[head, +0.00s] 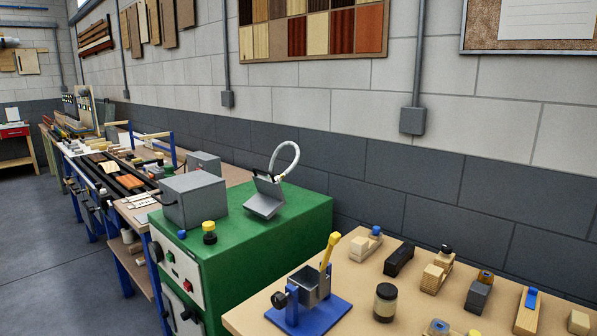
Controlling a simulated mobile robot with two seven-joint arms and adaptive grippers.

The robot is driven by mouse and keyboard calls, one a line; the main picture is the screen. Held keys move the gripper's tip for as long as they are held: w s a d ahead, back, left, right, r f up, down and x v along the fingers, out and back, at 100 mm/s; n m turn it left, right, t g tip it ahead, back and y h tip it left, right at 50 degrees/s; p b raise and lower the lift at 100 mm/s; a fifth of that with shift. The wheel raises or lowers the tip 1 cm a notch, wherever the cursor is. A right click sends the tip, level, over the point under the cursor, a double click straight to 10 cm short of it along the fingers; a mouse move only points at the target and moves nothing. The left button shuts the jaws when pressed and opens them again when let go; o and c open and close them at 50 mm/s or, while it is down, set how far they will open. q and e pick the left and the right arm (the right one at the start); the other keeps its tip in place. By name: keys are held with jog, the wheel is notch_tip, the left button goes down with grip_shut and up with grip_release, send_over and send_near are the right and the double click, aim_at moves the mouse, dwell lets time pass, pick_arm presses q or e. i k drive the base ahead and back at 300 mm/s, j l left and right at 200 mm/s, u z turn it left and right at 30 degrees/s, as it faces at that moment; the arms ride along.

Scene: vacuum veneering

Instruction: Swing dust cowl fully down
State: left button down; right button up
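A small grey hinged piece with a pale curved hose (285,158) rising from it stands on top of the green machine cabinet (270,240); it looks like the dust cowl (265,206). Its grey plates sit at an angle to each other and look tilted open. The exact hinge angle is too small to tell. A grey box-shaped housing (193,200) with a dark knob on its left side stands left of it on the same cabinet. Neither of my grippers shows in the head view.
A yellow-capped black knob (209,232) stands at the cabinet's front edge. A wooden bench (350,278) at the front right holds a blue-based fixture (308,312) with a yellow handle, a dark jar (385,302) and several small blocks. A grey and white wall stands behind.

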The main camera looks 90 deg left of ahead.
aim_at(270, 199)
jog(key=u, duration=2)
